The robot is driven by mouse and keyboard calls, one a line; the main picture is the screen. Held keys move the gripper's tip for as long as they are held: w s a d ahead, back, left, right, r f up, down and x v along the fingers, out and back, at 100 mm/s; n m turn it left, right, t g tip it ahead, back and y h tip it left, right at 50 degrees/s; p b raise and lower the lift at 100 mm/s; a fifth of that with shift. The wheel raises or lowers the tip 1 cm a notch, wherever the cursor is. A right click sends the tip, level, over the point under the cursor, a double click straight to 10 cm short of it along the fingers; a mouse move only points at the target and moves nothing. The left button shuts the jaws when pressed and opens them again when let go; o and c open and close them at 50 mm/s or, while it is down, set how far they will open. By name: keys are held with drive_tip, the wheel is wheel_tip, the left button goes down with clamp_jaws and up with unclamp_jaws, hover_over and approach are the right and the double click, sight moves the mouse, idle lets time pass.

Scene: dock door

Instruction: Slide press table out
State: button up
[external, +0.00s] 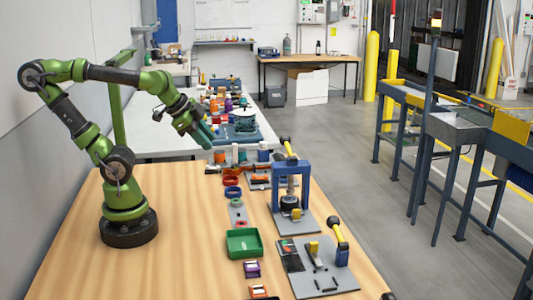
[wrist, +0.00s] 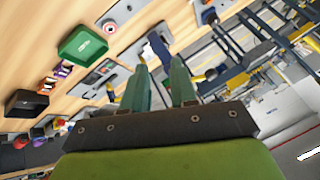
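The press (external: 304,172) has a blue frame with a yellow-handled lever (external: 288,147) on top and stands on a grey plate on the wooden table. A dark round part that may be the press table (external: 289,203) sits low inside the frame, with a small orange piece near it. My gripper (external: 205,141) is up in the air, left of and above the press, touching nothing. In the wrist view its two green fingers (wrist: 160,68) are apart with nothing between them. A blue part (wrist: 156,46) shows beyond the fingertips; I cannot tell whether it is the press.
A green tray (external: 243,244) lies left of the press, and it also shows in the wrist view (wrist: 82,42). A grey plate with a yellow-handled clamp (external: 341,245) lies in front. Blue and red rings (external: 232,186) lie left of the press. The table's left part is clear.

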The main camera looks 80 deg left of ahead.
drive_tip(key=shift+o, duration=0.7)
drive_tip(key=w+d+f+g, duration=0.1)
drive_tip(key=w+d+g, duration=0.2)
drive_tip(key=w, duration=0.9)
drive_tip(key=shift+w+f+n+g+h, duration=0.3)
drive_tip(key=shift+f+n+g+h, duration=0.1)
drive_tip(key=n+g+h, duration=0.1)
drive_tip(key=n+g, duration=0.2)
hover_over(297, 209)
drive_tip(key=shift+f, duration=1.55)
wheel_tip(297, 209, down, 16)
drive_tip(key=shift+f, duration=0.2)
drive_tip(key=shift+c, duration=0.4)
clamp_jaws()
